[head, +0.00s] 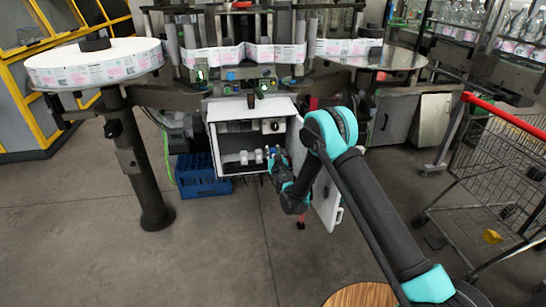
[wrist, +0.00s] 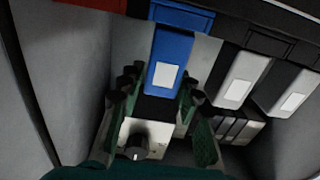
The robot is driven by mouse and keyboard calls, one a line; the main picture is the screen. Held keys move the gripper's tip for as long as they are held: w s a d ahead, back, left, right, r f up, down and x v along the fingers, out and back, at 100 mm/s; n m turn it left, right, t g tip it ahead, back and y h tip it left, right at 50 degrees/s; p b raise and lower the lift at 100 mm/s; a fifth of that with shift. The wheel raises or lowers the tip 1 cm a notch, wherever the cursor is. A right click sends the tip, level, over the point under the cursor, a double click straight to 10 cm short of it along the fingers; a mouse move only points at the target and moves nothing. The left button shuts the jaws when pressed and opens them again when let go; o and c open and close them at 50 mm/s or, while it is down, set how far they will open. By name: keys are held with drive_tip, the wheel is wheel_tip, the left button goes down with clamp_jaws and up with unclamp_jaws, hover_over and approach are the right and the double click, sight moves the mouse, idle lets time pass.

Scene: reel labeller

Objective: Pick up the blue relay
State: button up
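The blue relay (wrist: 171,62), with a white label on its face, shows in the wrist view in a row with white relays (wrist: 243,80) to its right. My gripper (wrist: 158,92) is open, with its green-and-black fingers on either side of the blue relay's lower part. The right finger is very near or at the relay's edge; I cannot tell if it touches. A small gap shows on the left. In the head view my gripper (head: 278,160) reaches into the open white cabinet (head: 225,145). I cannot make out the blue relay clearly there.
The cabinet door (head: 328,200) hangs open at the right, beside my arm. A blue crate (head: 197,177) sits on the floor left of the cabinet. A shopping cart (head: 500,165) stands at the right. A round reel table (head: 95,60) is at the left.

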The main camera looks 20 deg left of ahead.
clamp_jaws()
drive_tip(key=shift+r, duration=0.2)
